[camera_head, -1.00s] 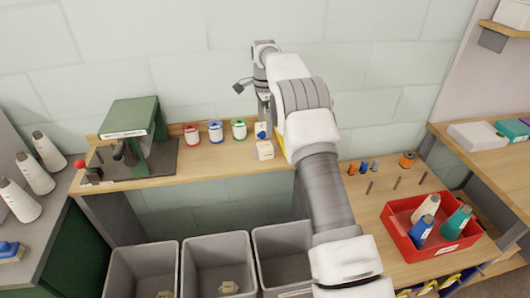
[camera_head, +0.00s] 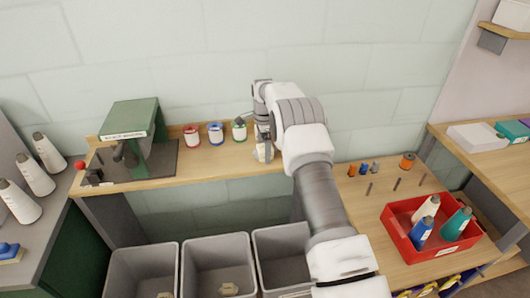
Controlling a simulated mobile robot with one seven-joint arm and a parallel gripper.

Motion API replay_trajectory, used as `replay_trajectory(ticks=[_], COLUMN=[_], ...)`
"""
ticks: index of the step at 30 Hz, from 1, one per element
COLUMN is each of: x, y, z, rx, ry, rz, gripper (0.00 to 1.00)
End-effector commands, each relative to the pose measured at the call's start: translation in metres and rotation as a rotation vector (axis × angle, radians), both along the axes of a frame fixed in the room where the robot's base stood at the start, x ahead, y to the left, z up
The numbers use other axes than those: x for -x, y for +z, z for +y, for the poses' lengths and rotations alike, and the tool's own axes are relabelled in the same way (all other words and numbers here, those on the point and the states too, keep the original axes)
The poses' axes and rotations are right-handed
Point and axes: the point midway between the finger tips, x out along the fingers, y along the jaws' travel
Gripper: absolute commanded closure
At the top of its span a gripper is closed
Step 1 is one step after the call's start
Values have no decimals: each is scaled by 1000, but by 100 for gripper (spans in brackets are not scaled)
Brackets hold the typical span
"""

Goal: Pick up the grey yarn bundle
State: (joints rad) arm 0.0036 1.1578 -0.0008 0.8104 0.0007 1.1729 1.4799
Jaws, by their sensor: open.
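A small pale cream-grey bundle (camera_head: 259,155) sits on the wooden shelf, right of the green-marked can. It is the only bundle I see on the shelf, and its colour looks more cream than clearly grey. My gripper (camera_head: 265,152) points down at the bundle and covers much of it. The jaws are open. I cannot tell whether the fingers straddle the bundle or touch it.
Cans marked red (camera_head: 192,136), blue (camera_head: 216,133) and green (camera_head: 239,129) stand left of my gripper. A green press (camera_head: 134,118) is farther left. Grey bins (camera_head: 217,244) stand below the shelf. A red tray (camera_head: 392,232) with spools lies right.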

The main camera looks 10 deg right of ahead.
Motion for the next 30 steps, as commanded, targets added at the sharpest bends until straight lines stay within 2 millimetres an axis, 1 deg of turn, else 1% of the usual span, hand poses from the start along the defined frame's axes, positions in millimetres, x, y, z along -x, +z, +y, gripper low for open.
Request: replay_trajectory(ticks=[2,5,9,17,25,28,30], x=[0,0,0,0,0,-1,-1], y=[0,1,1,1,3,12,23], z=[0,0,0,0,0,0,0], rx=[0,0,0,0,0,0,0], ry=[0,0,0,1,1,1,1], rz=[0,0,-1,-1,-2,-4,-4], gripper=[0,16,41,88,89,89,89])
